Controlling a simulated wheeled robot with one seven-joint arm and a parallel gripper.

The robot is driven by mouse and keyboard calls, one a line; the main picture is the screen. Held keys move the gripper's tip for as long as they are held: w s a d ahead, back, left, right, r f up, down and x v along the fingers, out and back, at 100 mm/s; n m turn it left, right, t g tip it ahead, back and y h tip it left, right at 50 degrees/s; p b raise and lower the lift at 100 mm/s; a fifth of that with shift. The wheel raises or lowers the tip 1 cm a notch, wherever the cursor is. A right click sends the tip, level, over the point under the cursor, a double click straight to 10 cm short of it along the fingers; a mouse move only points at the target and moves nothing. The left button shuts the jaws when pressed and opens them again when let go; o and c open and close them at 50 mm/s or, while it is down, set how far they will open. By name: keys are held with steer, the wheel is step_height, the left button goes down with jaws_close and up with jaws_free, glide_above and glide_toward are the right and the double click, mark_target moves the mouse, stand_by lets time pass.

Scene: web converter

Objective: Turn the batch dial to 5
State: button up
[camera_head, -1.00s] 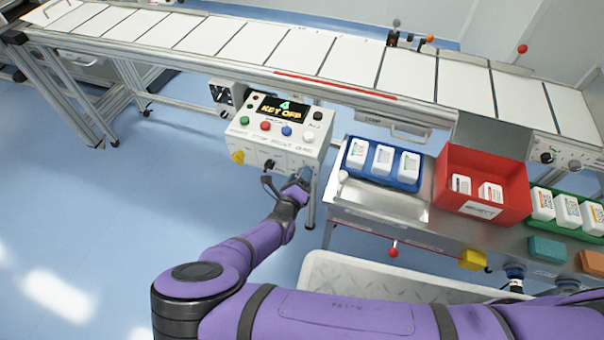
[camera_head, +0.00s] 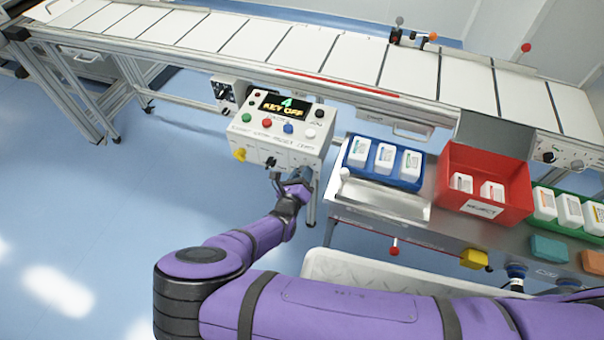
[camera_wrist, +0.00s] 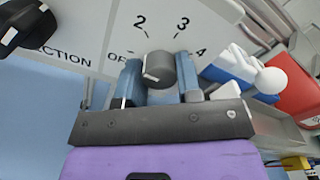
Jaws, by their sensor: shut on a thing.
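The batch dial (camera_wrist: 160,70) is a dark round knob with a pale pointer mark, seen in the wrist view on the white panel. The printed numerals 2, 3 and 4 are arranged around it. My gripper (camera_wrist: 160,80) has its two blue-grey fingers on either side of the dial and is shut on it. In the head view, my gripper (camera_head: 299,180) is at the lower right of the control box (camera_head: 300,150), hiding the dial there. The box's display (camera_head: 283,106) reads 4 and KEY OFF.
Another black knob (camera_wrist: 27,24) sits left of the dial. Coloured buttons and a yellow part (camera_head: 239,154) are on the box. The conveyor (camera_head: 330,50) runs behind. A blue tray (camera_head: 345,160) and a red bin (camera_head: 515,205) stand to the right.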

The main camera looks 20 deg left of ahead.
steer(key=m, duration=0.4)
steer(key=shift+m, duration=0.4)
steer(key=m, duration=3.1)
steer(key=shift+s+m, duration=0.1)
steer(key=shift+m, duration=0.3)
steer(key=o, duration=0.9)
